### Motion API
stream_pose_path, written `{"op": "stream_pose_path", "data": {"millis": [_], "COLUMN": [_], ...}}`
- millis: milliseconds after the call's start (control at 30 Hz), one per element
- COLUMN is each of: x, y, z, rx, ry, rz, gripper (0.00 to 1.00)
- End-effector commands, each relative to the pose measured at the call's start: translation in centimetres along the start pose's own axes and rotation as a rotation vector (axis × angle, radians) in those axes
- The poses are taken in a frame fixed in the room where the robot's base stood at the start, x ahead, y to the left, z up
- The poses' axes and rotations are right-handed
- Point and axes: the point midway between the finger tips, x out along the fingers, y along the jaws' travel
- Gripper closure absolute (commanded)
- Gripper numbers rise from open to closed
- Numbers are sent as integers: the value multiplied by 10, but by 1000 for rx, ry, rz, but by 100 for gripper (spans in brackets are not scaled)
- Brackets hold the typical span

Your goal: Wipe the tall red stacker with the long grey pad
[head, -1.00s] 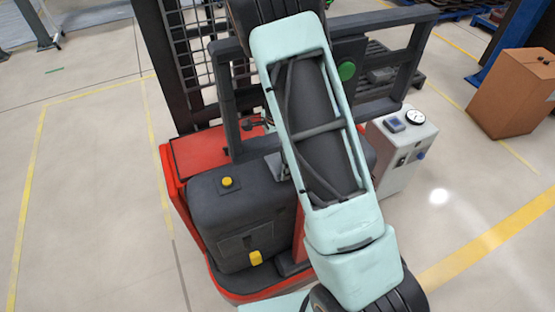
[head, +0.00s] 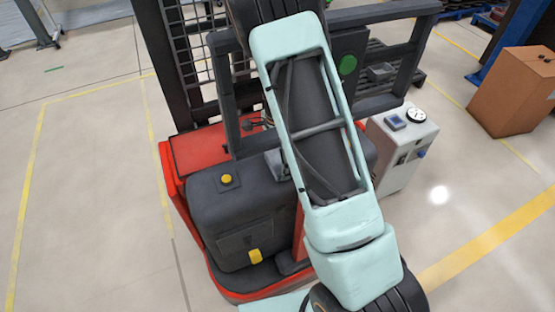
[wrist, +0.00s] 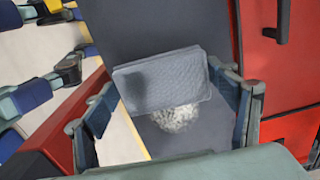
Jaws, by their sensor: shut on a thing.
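The red stacker (head: 205,150) stands in front of me in the head view, with a red body, a black cover and a tall dark mast. My arm crosses in front of it and hides part of it and my gripper there. In the wrist view my gripper (wrist: 166,98) is shut on the grey pad (wrist: 160,80), a flat textured block between its two fingers. A pale fluffy patch (wrist: 177,118) shows just below the pad. A dark grey surface lies behind the pad, with a red panel (wrist: 280,65) on the right. I cannot tell whether the pad touches the surface.
A white box with a round gauge (head: 403,140) stands just right of the stacker. A brown carton (head: 512,92) is on the floor at the far right. A dark pallet shows behind the mast. Floor on the left, marked with yellow lines, is clear.

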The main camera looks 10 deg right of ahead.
Motion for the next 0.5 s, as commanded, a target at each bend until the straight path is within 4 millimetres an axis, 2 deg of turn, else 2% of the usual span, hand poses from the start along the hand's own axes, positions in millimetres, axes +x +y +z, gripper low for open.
{"op": "stream_pose_path", "data": {"millis": [500], "x": [6], "y": [0], "z": [-6], "rx": [2], "ry": [0], "rz": [0], "gripper": [40]}}
